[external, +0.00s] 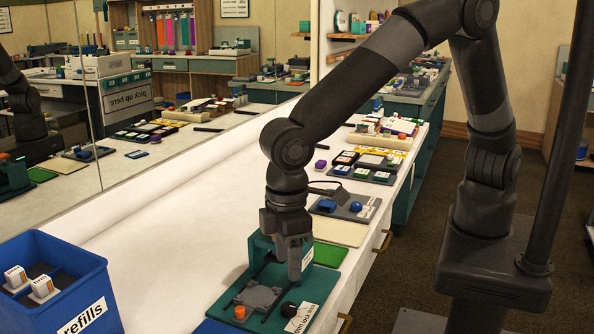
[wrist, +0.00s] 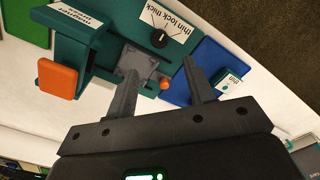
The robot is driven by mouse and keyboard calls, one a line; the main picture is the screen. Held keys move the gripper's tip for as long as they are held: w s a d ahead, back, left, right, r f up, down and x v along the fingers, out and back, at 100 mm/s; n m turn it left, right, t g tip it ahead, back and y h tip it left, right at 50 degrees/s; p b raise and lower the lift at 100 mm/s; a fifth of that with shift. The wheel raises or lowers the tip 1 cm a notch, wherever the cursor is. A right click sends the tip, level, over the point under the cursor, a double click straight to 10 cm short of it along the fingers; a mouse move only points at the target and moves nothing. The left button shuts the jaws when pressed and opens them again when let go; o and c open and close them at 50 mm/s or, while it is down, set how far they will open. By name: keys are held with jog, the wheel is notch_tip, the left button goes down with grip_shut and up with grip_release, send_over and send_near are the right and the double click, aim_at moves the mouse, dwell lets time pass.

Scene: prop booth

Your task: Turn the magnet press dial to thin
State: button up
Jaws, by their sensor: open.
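The teal magnet press (external: 327,253) stands on the white table under my gripper (external: 293,272). It fills the upper left of the wrist view (wrist: 95,50). Its black dial (wrist: 158,38) sits beside a white label (wrist: 168,20) reading thin, lock, thick; the dial also shows in the external view (external: 289,309). The setting its pointer marks is too small to tell. My gripper (wrist: 160,66) is open and empty, its fingers spread above the press, with the dial beyond the tips. Whether either finger touches the press is unclear.
A grey plate (external: 259,297) and a small orange knob (external: 240,312) are on the press. A blue refills bin (external: 60,285) stands at the left. A green mat (external: 329,254) and other stations line the table behind. A mirror runs along the left wall.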

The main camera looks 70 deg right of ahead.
aim_at(289, 306)
notch_tip(289, 306, down, 10)
jog(key=shift+f, duration=0.1)
jog(key=shift+c, duration=0.3)
jog(key=c, duration=0.9)
